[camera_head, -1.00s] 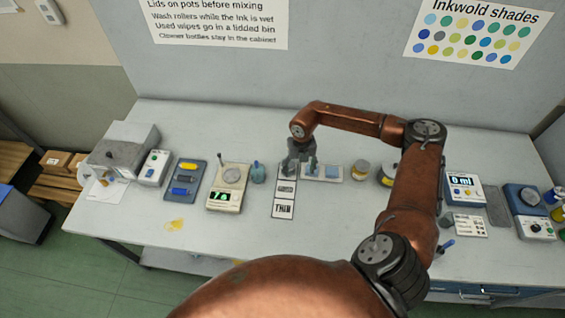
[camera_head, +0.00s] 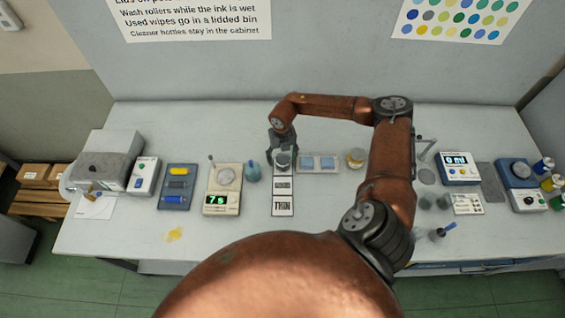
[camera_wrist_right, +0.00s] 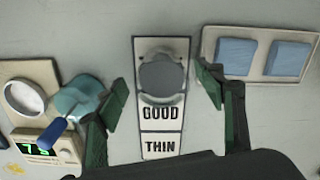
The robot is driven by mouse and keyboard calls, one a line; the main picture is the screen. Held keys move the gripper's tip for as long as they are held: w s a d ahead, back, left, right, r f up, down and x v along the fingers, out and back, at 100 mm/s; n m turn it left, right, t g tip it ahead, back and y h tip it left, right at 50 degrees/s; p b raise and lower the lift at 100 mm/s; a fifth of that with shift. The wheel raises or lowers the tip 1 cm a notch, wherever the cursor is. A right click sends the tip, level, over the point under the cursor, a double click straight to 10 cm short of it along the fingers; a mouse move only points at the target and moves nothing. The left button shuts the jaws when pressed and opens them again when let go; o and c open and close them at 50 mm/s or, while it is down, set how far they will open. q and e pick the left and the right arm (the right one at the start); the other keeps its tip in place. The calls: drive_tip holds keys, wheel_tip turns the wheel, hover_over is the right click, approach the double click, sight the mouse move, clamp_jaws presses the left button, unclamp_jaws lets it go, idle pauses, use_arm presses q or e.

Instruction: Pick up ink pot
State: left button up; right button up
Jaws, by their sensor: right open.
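My right gripper (camera_head: 282,152) is open and points down at the upper end of a white card (camera_head: 283,196) marked GOOD and THIN. A round grey pot (camera_wrist_right: 163,73) stands on the card's upper end, between the open fingers (camera_wrist_right: 160,95) in the right wrist view. It also shows under the gripper in the head view (camera_head: 283,161). I see a gap between the pot and each finger. A teal pot (camera_head: 252,173) stands to the left, beside the scale; in the wrist view it (camera_wrist_right: 80,97) has a blue-handled tool at it. My left gripper is out of view.
A scale (camera_head: 222,188) with a lit display stands left of the teal pot. A tray with two blue pads (camera_head: 318,162) lies close right of the gripper. The table front is mostly clear.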

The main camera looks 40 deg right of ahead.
wheel_tip(320, 180, down, 2)
drive_tip(key=shift+s+f, duration=0.1)
drive_tip(key=shift+c, duration=1.2)
drive_tip(key=c, duration=0.9)
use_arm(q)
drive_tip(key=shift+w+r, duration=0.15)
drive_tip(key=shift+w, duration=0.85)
use_arm(e)
drive_tip(key=shift+c, duration=1.1)
